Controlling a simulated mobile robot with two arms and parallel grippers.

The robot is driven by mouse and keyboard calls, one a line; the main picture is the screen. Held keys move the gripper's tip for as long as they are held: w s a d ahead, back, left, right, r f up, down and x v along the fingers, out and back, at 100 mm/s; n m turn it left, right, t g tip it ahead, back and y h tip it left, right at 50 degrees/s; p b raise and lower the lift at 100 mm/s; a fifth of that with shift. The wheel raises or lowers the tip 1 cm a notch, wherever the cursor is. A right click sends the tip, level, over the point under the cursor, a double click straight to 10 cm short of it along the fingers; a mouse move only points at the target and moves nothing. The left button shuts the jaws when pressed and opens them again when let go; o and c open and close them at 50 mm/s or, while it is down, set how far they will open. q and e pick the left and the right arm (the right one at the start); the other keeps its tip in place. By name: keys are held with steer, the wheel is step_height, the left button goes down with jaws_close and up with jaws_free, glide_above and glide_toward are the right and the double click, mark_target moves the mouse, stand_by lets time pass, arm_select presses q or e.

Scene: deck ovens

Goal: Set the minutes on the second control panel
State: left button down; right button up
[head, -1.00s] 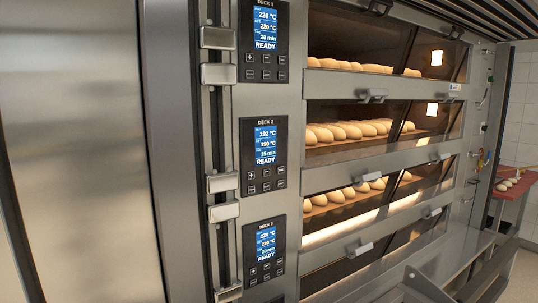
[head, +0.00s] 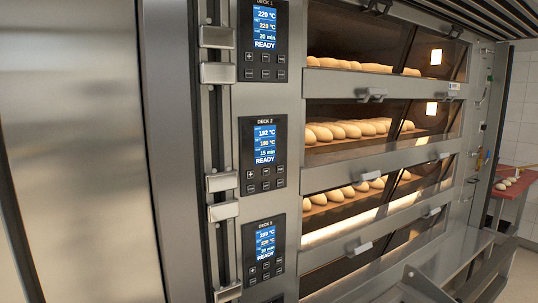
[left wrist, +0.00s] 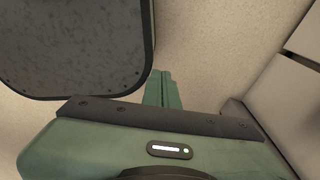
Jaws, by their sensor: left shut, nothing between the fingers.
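The second control panel (head: 264,182), labelled DECK 2, is on the oven front at centre left in the head view. Its blue screen (head: 265,146) reads 192 °C, 190 °C, 15 min and READY. Small buttons (head: 265,180) sit in rows below the screen. The DECK 1 panel (head: 263,75) is above it and the DECK 3 panel (head: 264,258) below, both showing READY. My left gripper (left wrist: 163,76) shows only in the left wrist view, its green fingers shut and empty, away from the panel. My right gripper is in neither view.
The glass oven doors (head: 385,80) with handles, bread loaves (head: 345,131) behind them, are right of the panels. Metal latches (head: 217,73) stick out left of the panels.

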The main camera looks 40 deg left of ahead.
arm_select(q)
steer(key=w+r+m+t+p, duration=0.1)
steer(key=w+r, duration=0.7)
steer(key=w, duration=0.2)
steer(key=w+r+t+p, duration=0.2)
steer(key=w+r, duration=0.5)
steer(key=w, duration=0.4)
steer(key=w+a+r+m+t+y+p, duration=0.1)
steer(key=w+a+r+m+t+y, duration=0.2)
steer(key=w+r, duration=1.2)
steer(key=w+a+r+m+t+y+p, duration=0.15)
steer(key=w+a+r+t, duration=0.3)
steer(key=w+r, duration=1)
steer(key=w+a+r+m+t+y, duration=0.1)
steer(key=w+r+m+t+y, duration=0.1)
steer(key=r, duration=1.2)
steer(key=w+a+r+m+t+y, duration=0.2)
steer(key=w+r, duration=0.4)
steer(key=r, duration=0.9)
steer(key=w+a+r+m+t+y, duration=0.1)
steer(key=w+r+m+t, duration=0.3)
steer(key=r, duration=1)
steer(key=shift+w+a+r+t+y, duration=0.2)
steer(key=shift+a+t+y, duration=0.2)
steer(key=shift+y, duration=0.25)
